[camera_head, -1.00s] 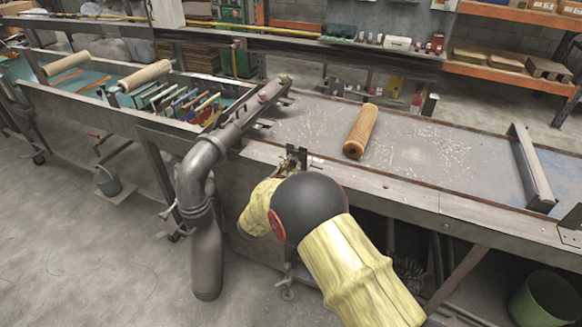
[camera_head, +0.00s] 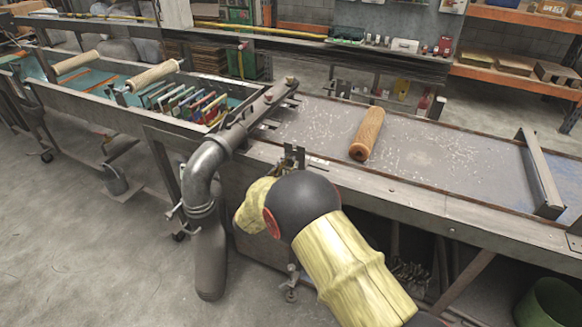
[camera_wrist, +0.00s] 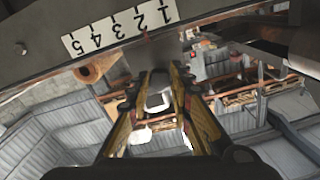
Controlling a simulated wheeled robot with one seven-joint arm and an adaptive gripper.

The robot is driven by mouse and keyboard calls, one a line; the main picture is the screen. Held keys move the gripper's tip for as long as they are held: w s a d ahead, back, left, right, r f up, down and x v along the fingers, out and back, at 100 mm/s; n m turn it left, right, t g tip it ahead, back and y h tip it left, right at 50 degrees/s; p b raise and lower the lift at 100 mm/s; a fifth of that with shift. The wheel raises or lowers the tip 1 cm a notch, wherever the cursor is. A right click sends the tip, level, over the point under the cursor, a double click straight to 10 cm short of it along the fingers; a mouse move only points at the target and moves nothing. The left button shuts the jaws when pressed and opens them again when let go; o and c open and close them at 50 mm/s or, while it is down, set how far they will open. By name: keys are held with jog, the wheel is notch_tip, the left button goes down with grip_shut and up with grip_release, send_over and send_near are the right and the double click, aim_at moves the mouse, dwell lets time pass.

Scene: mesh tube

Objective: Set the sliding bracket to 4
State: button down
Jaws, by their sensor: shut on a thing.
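In the wrist view a white scale strip (camera_wrist: 108,33) with numbers 1 to 5 shows upside down, 5 at the left and 1 at the right. A small red pointer (camera_wrist: 146,38) stands at about the 2. My gripper (camera_wrist: 158,82) has its two yellow-and-black fingers closed around a pale part of the sliding bracket (camera_wrist: 158,101), just below the strip. In the head view the upright metal top of the bracket (camera_head: 293,156) stands at the table's front edge. My black and yellow wrist covers most of the gripper there.
A curved grey pipe (camera_head: 206,165) stands left of my wrist. A wooden roller (camera_head: 368,133) lies on the table top (camera_head: 430,152). A trough with coloured slats (camera_head: 188,98) is at the left. A green bucket (camera_head: 548,303) stands on the floor at the lower right.

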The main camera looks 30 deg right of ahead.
jog(key=c, duration=1.6)
grip_release()
jog(key=v, duration=1.2)
jog(key=shift+s, duration=0.1)
